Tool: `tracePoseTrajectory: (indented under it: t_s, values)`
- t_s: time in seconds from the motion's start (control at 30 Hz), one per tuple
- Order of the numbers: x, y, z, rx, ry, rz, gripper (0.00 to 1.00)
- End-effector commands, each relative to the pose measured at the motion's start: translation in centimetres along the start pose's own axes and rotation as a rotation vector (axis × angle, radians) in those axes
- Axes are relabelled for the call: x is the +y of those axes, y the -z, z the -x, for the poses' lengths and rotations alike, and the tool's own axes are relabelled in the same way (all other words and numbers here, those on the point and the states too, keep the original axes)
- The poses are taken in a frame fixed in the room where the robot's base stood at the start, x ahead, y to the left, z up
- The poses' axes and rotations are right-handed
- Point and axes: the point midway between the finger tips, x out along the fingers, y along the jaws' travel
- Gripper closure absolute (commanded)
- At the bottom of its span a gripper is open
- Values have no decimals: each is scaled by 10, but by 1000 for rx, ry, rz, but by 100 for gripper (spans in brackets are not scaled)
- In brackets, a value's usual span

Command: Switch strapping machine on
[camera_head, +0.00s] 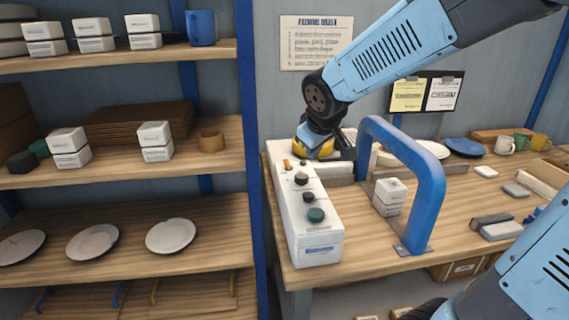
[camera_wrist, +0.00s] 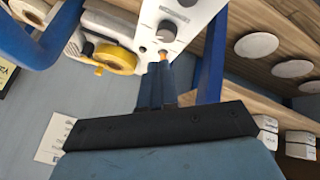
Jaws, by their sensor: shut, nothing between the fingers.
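The strapping machine is a long white box (camera_head: 318,232) with a blue arch (camera_head: 428,185) beside it on the bench. Its sloping top has dark knobs, a green button (camera_head: 316,215) and a small orange switch (camera_head: 287,164) near the far end. In the wrist view the white panel (camera_wrist: 182,30) shows at the top, with the orange switch (camera_wrist: 163,53) right at the tips of my gripper (camera_wrist: 158,68). My gripper is shut and empty; I cannot tell whether it touches the switch. In the head view the fingers are not clearly visible near the machine's far end.
A yellow tape roll (camera_wrist: 117,58) lies close beside the panel. White boxes (camera_head: 389,192) stand under the arch. Shelves at left hold plates (camera_head: 93,242), boxes and a blue mug (camera_head: 202,28). The bench's right side holds mugs, a blue plate (camera_head: 463,147) and grey blocks.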

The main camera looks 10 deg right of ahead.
Motion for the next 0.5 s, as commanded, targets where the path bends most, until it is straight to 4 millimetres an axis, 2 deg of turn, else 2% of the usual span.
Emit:
tracePoseTrajectory:
  t_s: [0.1, 0.23, 0.5]
  values:
    - [-14, 20, -22, 20, 14, 89, 100]
    - [-28, 36, -40, 45, 26, 164, 100]
    - [-42, 51, -57, 70, 40, 236, 100]
